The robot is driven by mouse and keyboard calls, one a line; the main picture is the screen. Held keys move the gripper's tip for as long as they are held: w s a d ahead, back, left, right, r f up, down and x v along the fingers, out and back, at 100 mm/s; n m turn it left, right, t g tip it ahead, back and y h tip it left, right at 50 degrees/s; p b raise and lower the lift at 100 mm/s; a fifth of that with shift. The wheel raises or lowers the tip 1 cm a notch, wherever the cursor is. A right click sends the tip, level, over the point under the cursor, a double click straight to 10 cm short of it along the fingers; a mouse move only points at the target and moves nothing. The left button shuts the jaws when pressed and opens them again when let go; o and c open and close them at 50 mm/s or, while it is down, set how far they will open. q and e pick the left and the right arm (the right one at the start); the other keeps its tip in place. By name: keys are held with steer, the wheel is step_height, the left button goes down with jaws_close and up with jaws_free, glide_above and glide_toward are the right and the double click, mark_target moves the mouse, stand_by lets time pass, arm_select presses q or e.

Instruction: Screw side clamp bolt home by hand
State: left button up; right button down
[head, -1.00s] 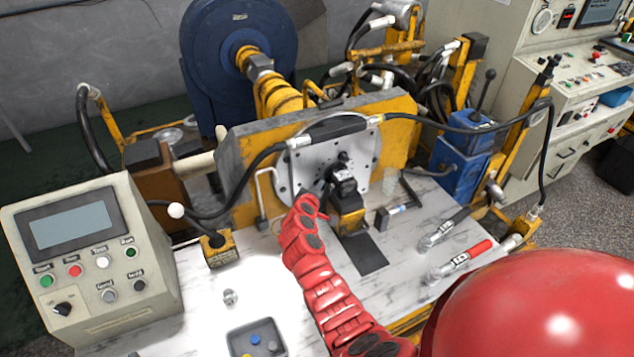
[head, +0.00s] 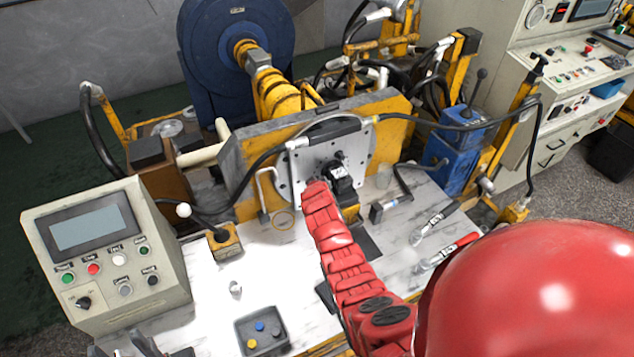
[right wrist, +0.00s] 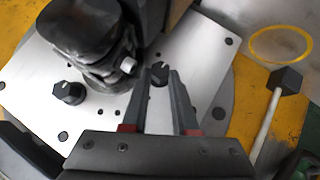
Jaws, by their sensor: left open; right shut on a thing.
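In the right wrist view, my right gripper (right wrist: 162,82) is shut on a black bolt head (right wrist: 159,70) with a pale mark, at a light metal plate (right wrist: 205,65). Another black bolt (right wrist: 68,92) stands in the plate to the left, beside the dark motor body (right wrist: 85,35). In the head view the plate (head: 302,165) and black motor (head: 340,180) are partly behind my red right arm, which hides the right gripper and the bolt. My left gripper (head: 150,345) is open at the bottom left edge, partly cut off.
A control box (head: 100,245) stands left on the bench. A grey tray (head: 262,340) with coloured buttons and a small metal part (head: 236,288) lie in front. Two wrench-like tools (head: 445,250) lie right. Black hoses arch over the yellow frame (head: 395,105).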

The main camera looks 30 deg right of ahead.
steer(key=shift+f, duration=0.1)
steer(key=c, duration=0.7)
jaws_free()
steer(key=shift+d+r, duration=0.1)
steer(key=shift+r, duration=0.15)
steer(key=shift+w, duration=0.1)
